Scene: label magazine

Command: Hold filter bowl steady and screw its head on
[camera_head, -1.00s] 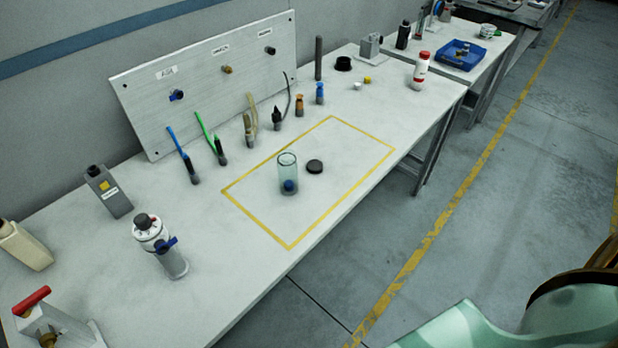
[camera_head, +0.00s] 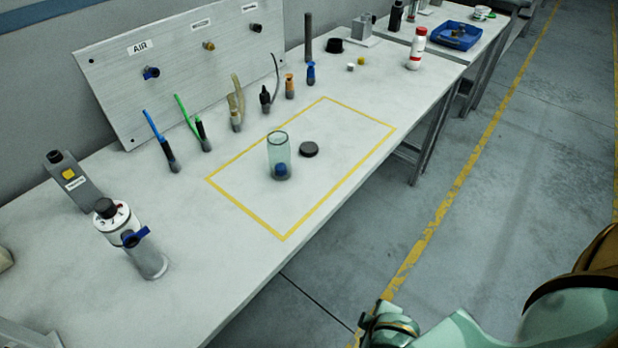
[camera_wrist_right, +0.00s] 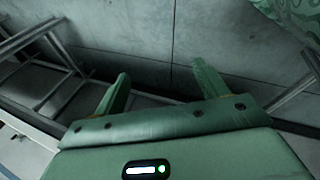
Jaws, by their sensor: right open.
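A clear, greenish filter bowl (camera_head: 279,150) stands upright inside the yellow outline on the bench. Something blue (camera_head: 281,170) shows low in it, and its top is open. A dark round cap-like piece (camera_head: 309,149), perhaps the head, lies flat just right of the bowl, apart from it. My right gripper (camera_wrist_right: 162,82) is open and empty in the right wrist view, away from the bowl, with floor, wall and bench legs beyond it. My right arm (camera_head: 470,330) shows at the lower right of the head view. My left gripper is not in view.
A white and grey unit with a blue lever (camera_head: 132,240) stands at the bench's left. Several tools and tubes stand behind the yellow outline (camera_head: 350,185). A label board (camera_head: 190,60) leans behind. A white bottle with red cap (camera_head: 417,50) and blue tray (camera_head: 455,37) are farther right.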

